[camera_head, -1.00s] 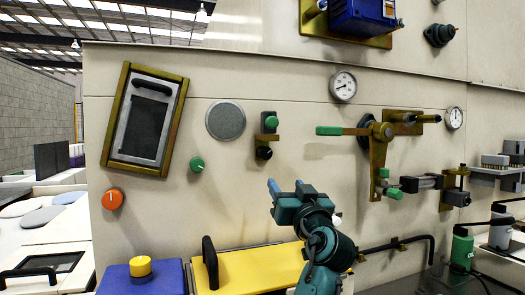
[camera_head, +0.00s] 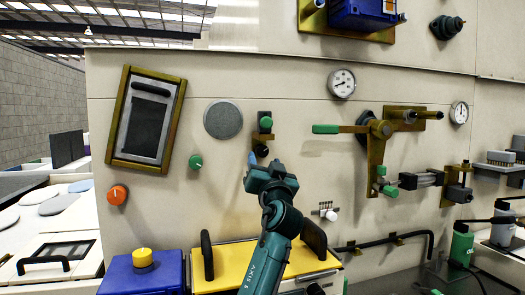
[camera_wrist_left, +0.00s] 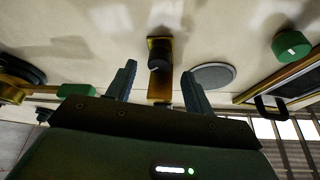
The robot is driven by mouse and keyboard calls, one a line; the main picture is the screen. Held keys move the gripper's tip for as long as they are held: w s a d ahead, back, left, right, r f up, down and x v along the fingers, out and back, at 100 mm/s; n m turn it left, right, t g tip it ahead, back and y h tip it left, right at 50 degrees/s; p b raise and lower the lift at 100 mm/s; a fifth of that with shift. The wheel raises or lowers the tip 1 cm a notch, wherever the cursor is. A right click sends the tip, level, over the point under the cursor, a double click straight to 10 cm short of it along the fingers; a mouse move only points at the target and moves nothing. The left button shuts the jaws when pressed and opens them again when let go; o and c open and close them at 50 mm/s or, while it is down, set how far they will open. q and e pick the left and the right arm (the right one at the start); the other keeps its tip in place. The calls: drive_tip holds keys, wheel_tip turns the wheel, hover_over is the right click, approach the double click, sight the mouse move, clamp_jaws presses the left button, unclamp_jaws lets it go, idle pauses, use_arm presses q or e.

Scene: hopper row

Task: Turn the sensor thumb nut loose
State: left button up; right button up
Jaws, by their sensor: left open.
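The sensor has a green cap (camera_head: 265,122) and sits on a small brass bracket (camera_head: 264,141) on the beige wall panel. Its dark thumb nut (camera_head: 261,151) is at the bracket's lower end. In the left wrist view the black nut (camera_wrist_left: 159,60) shows between and beyond the fingertips, in front of the brass bracket (camera_wrist_left: 160,88). My left gripper (camera_head: 253,159) is just below the nut in the head view. Its blue fingers (camera_wrist_left: 158,80) are spread open and empty, one on each side of the nut's line; contact cannot be seen. My right gripper is not in view.
A grey disc (camera_head: 223,120) and a green knob (camera_head: 195,161) are left of the sensor. A brass lever with a green handle (camera_head: 326,129) and a gauge (camera_head: 342,83) are right. Below are a yellow lid (camera_head: 233,258) and a blue box (camera_head: 142,276).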

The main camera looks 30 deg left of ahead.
sight(262, 154)
use_arm(q)
drive_tip(key=x, duration=0.3)
drive_tip(key=shift+s+r, duration=0.1)
drive_tip(key=shift+w+a+r+p, duration=0.15)
drive_tip(key=shift+w+a+p, duration=0.25)
drive_tip(key=shift+w, duration=0.1)
drive_tip(key=shift+c, duration=0.2)
